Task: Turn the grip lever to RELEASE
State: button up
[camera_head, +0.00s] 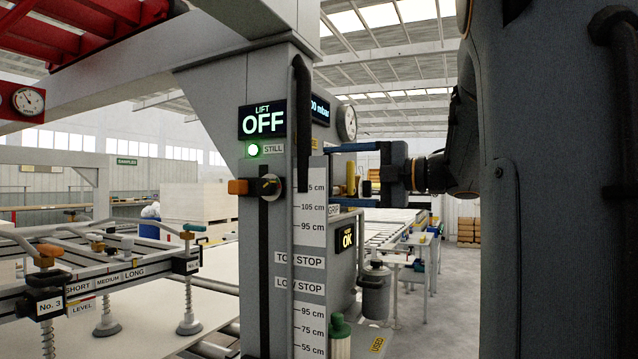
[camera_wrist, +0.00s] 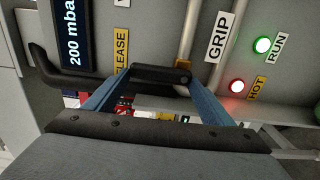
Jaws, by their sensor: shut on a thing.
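The grip lever (camera_wrist: 158,74) is a dark bar with a round pivot at its right end in the wrist view. Its left end lies close to the partly hidden yellow RELEASE label (camera_wrist: 121,52). The white GRIP label (camera_wrist: 218,36) is on the other side, past the pivot. My gripper (camera_wrist: 160,82) has its two blue fingers on either side of the bar and is shut on it. In the head view my gripper (camera_head: 331,172) reaches left to the side of the grey column; the lever is hard to make out there.
The grey column (camera_head: 220,100) carries a LIFT OFF display (camera_head: 262,121) and an orange-ended lever (camera_head: 255,187). A dark hose (camera_wrist: 45,65) runs close to my gripper. Green RUN (camera_wrist: 262,45) and red HOT (camera_wrist: 237,86) lamps are lit. A suction frame (camera_head: 100,283) hangs at left.

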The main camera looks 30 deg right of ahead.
dwell(0.4)
jog(key=o, duration=1.5)
jog(key=shift+s+d, duration=0.1)
jog(key=shift+s, duration=0.05)
jog(key=shift+c, duration=0.2)
jog(key=shift+o, duration=0.3)
jog(key=b+v, duration=0.1)
jog(key=v, duration=0.6)
jog(key=shift+s, duration=0.3)
jog(key=shift+d, duration=0.15)
